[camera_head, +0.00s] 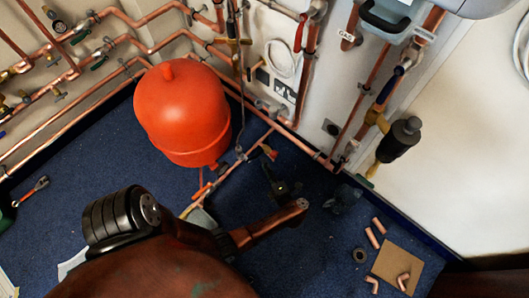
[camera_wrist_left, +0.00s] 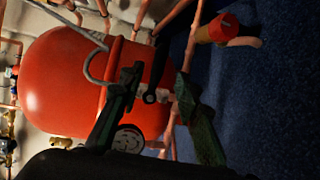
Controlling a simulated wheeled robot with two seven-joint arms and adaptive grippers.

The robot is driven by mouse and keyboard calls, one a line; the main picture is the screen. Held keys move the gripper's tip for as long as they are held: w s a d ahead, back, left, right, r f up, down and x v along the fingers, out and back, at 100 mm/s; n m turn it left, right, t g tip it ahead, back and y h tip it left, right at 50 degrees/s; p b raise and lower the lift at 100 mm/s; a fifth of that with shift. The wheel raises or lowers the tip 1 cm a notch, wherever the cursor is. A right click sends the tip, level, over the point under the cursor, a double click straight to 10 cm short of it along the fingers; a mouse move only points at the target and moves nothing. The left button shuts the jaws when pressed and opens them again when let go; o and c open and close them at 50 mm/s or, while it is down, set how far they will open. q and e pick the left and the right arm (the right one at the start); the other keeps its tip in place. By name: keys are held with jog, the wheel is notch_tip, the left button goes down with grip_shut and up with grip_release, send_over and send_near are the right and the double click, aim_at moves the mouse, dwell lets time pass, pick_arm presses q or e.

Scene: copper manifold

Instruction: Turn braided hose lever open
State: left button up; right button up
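A grey braided hose (camera_head: 239,110) hangs in front of the wall beside the red vessel (camera_head: 182,112); it also shows as a grey loop (camera_wrist_left: 88,62) in the left wrist view. A small orange-red lever (camera_head: 269,152) sits on the low pipework right of the vessel. Another orange lever (camera_head: 200,190) is below the vessel; I cannot tell which serves the hose. My left gripper (camera_head: 278,179) is dark and low, just below the first lever. In the left wrist view its fingers (camera_wrist_left: 160,92) are apart, with a dark bar between or behind them; contact is unclear. My right gripper is not in view.
Copper pipes (camera_head: 110,55) with valves run along the walls. A black cylinder (camera_head: 398,139) hangs off the right wall. Loose copper pieces lie around a brown board (camera_head: 397,264) on the blue floor (camera_head: 70,190). My left arm fills the lower foreground.

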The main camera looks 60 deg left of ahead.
aim_at(259, 153)
pick_arm(q)
jog(key=a, duration=0.2)
jog(key=a+b, duration=0.1)
jog(key=a, duration=0.1)
jog(key=a+f, duration=0.1)
jog(key=a, duration=0.1)
jog(key=shift+w+a+b, duration=0.3)
jog(key=shift+a+b, duration=0.1)
jog(key=shift+a, duration=0.35)
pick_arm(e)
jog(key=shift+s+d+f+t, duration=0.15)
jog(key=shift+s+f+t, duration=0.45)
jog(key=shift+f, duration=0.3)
pick_arm(q)
jog(key=shift+c, duration=0.3)
grip_shut()
